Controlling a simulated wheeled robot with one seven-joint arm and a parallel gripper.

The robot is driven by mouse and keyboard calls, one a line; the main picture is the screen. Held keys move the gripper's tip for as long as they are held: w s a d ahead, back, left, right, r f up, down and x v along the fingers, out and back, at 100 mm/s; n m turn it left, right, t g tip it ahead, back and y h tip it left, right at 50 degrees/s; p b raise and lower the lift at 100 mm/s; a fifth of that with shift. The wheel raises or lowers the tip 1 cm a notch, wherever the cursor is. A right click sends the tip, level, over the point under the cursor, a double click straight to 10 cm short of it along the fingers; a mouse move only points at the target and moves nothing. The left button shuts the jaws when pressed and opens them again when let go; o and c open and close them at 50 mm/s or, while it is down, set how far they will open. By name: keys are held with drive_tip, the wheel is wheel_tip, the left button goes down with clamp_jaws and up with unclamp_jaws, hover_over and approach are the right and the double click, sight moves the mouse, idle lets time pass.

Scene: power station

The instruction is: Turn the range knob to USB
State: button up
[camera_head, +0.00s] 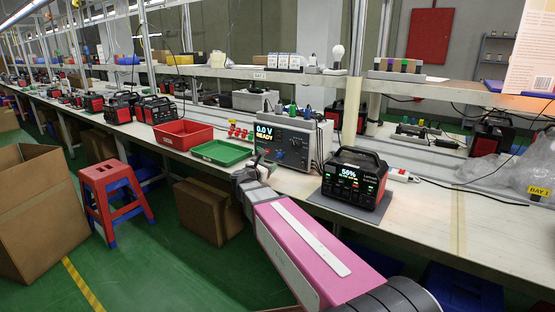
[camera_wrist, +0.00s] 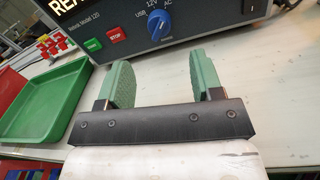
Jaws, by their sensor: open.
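The range knob (camera_wrist: 159,24) is blue and sits on the dark front panel of the grey tester (camera_head: 285,138). In the wrist view, USB is printed to the knob's left, with 12V and AC above it. I cannot tell for sure which mark the knob points to. My gripper (camera_wrist: 163,78) is open, with two green fingers spread wide and nothing between them. It is in front of and below the knob, apart from it, over the bench. In the head view, my gripper (camera_head: 248,178) is small beside the tester's lower left.
Green START and red STOP buttons (camera_wrist: 115,35) are left of the knob. A green tray (camera_head: 220,152) and a red tray (camera_head: 183,134) lie left of the tester. A power station (camera_head: 354,178) showing 56% stands to its right. The bench before the tester is clear.

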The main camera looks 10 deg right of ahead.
sight(277, 158)
drive_tip(key=x, duration=0.8)
drive_tip(key=shift+w+d, duration=0.2)
drive_tip(key=shift+w, duration=0.1)
drive_tip(key=c, duration=0.9)
